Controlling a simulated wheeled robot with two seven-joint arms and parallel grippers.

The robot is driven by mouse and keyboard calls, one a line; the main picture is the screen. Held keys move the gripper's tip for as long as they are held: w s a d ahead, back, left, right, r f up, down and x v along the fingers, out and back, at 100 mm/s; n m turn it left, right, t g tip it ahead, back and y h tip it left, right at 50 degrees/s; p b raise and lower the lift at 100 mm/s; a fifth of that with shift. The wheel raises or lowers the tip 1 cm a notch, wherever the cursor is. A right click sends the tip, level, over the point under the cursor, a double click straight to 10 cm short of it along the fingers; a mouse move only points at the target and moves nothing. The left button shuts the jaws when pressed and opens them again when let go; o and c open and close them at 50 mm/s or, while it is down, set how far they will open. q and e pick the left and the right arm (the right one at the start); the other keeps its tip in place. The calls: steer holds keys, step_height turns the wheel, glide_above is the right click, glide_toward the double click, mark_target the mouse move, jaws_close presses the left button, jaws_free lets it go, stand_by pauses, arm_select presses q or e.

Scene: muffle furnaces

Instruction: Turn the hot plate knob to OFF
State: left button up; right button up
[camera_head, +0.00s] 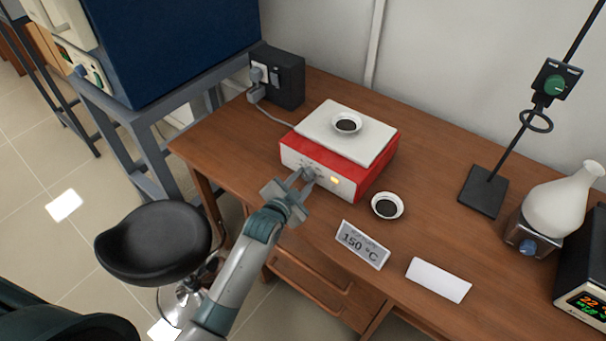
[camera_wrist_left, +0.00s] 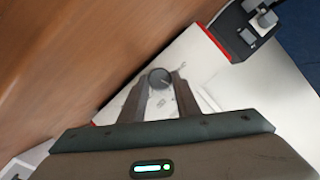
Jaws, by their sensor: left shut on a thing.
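The hot plate (camera_head: 375,175) is a red box with a white top and a white front panel, standing on the wooden desk. A yellow light (camera_head: 335,181) glows on its front panel. My left gripper (camera_head: 301,178) is at the left part of that panel. In the left wrist view the round grey knob (camera_wrist_left: 160,78) sits between the tips of my left gripper (camera_wrist_left: 161,90), which is shut on it. The knob is mostly hidden by the fingers in the head view, and I cannot read its setting. My right gripper is not in view.
A small dish (camera_head: 347,122) with dark contents sits on the hot plate; another dish (camera_head: 387,206) stands right of it. A "150 °C" sign (camera_head: 362,245) and a white block (camera_head: 438,280) lie in front. A black stool (camera_head: 153,243) stands left of the desk.

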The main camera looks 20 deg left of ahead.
arm_select(q)
steer(key=shift+r+n+p, duration=0.25)
steer(key=shift+n+p, duration=0.05)
steer(key=shift+p, duration=0.05)
steer(key=shift+a+n+g+h+p, duration=0.2)
steer(key=shift+n+g+h+p, duration=0.25)
steer(key=shift+n+p, duration=0.5)
steer(key=shift+w+a+f+n+g+h+p, duration=0.15)
steer(key=shift+n+g+h+p, duration=0.1)
steer(key=shift+n+h+p, duration=0.4)
steer(key=shift+f+n+h+b, duration=0.15)
steer(key=shift+n+h+b, duration=0.5)
steer(key=shift+n, duration=0.35)
steer(key=shift+a+n+g+h+b, duration=0.15)
steer(key=shift+n+g+h+b, duration=0.15)
steer(key=shift+n+h+b, duration=0.45)
steer(key=shift+n, duration=0.35)
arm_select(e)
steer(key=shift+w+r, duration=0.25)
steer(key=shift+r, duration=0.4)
arm_select(q)
steer(key=shift+b, duration=0.3)
steer(key=o, duration=0.8)
steer(key=shift+c, duration=0.2)
